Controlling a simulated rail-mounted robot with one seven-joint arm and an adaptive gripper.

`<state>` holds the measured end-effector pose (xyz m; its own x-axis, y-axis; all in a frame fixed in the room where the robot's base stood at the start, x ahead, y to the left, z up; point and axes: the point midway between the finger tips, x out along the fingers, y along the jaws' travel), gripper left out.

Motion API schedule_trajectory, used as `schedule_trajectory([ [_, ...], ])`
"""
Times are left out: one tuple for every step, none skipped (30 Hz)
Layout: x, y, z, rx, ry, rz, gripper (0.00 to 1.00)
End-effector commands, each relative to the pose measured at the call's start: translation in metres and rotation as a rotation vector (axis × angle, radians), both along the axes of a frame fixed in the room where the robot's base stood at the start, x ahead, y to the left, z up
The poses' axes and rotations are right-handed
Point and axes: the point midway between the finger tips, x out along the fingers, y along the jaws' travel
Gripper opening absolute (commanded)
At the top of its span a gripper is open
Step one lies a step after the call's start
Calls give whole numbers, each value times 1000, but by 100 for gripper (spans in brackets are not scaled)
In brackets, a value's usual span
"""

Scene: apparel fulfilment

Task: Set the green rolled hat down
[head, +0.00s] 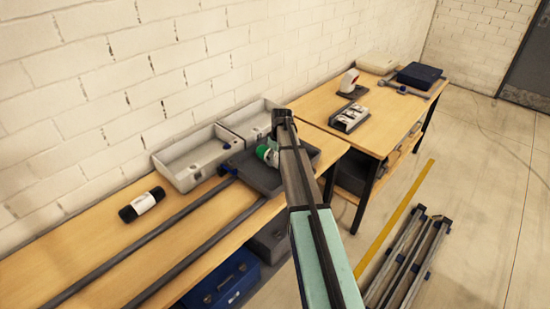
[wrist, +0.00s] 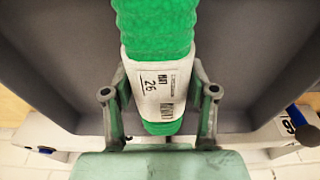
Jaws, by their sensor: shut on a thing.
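My gripper (wrist: 160,85) is shut on the band, one finger on each side. In the head view the hat (head: 262,153) shows as a small green and white piece beside my arm, which hides the rest. The hat is over or inside the dark grey tray (head: 292,187) on the near bench. I cannot tell whether it touches the tray floor.
Two light grey bins (head: 180,180) (head: 247,113) stand along the wall behind the tray. A black roll with a white label (head: 142,204) lies on the bench at left, beside two dark rails (head: 160,235). A second table (head: 392,108) holds several items.

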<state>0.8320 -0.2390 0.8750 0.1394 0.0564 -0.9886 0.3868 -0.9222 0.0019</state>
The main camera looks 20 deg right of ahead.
Motion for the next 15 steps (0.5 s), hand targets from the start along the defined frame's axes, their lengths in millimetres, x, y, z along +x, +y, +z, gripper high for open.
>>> schedule_trajectory([
  [0, 0, 0, 0, 0, 0, 22],
  [0, 0, 0, 0, 0, 0, 22],
  [0, 0, -1, 0, 0, 0, 22],
  [0, 0, -2, 0, 0, 0, 22],
  [0, 0, -3, 0, 0, 0, 22],
  [0, 0, -4, 0, 0, 0, 22],
  [0, 0, -3, 0, 0, 0, 68],
  [0, 0, -3, 0, 0, 0, 79],
  [0, 0, -3, 0, 0, 0, 83],
  [0, 0, -3, 0, 0, 0, 83],
  [0, 0, -3, 0, 0, 0, 83],
  [0, 0, -3, 0, 0, 0, 83],
  [0, 0, -3, 0, 0, 0, 83],
  [0, 0, -3, 0, 0, 0, 83],
  [0, 0, -3, 0, 0, 0, 83],
])
